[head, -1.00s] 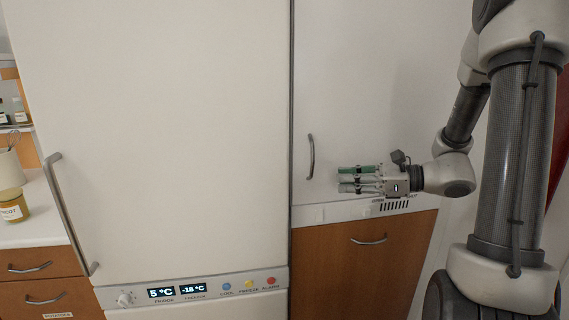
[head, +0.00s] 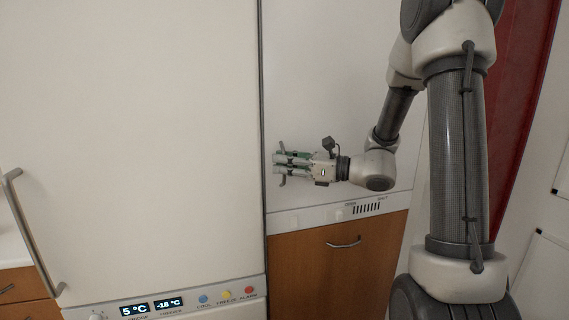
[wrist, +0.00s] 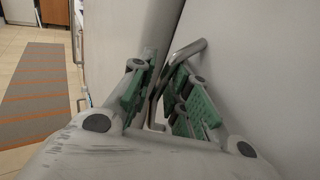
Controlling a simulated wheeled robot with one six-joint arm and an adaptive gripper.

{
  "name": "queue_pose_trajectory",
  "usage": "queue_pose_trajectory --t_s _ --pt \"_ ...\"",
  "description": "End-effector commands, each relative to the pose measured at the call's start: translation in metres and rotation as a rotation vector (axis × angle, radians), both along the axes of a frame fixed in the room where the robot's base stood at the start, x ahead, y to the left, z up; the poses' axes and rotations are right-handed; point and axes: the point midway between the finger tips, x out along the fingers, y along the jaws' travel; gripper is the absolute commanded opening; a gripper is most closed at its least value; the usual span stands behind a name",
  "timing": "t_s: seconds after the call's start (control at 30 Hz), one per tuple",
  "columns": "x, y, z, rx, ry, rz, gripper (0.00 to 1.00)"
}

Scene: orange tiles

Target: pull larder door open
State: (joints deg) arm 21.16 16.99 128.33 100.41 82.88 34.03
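The larder door (head: 330,95) is the tall white panel to the right of the fridge door, and it looks closed. Its grey bar handle (head: 282,181) stands upright near the door's left edge. My gripper (head: 277,160) is level with the handle, with its fingers reaching to it from the right. In the wrist view, my gripper (wrist: 163,78) has its green-padded fingers apart, with the handle (wrist: 190,49) running between them. A gap shows between the left finger and the bar. The lower part of the handle is partly hidden by the fingers.
The fridge door (head: 140,130) with its long handle (head: 30,235) is on the left, above a display panel (head: 150,307). A wooden drawer front (head: 335,270) is below the larder door. A striped rug (wrist: 40,95) lies on the floor in the wrist view.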

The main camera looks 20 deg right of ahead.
Motion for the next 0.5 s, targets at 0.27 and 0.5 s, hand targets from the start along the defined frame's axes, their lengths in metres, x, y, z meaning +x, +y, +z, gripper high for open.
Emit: queue_pose_trajectory --t_s 0.27,0.5 --pt "-0.0002 -0.0003 -0.0001 0.0 0.0 0.0 0.0" --pt "-0.0042 -0.0009 0.0 0.0 0.0 0.007 0.0"
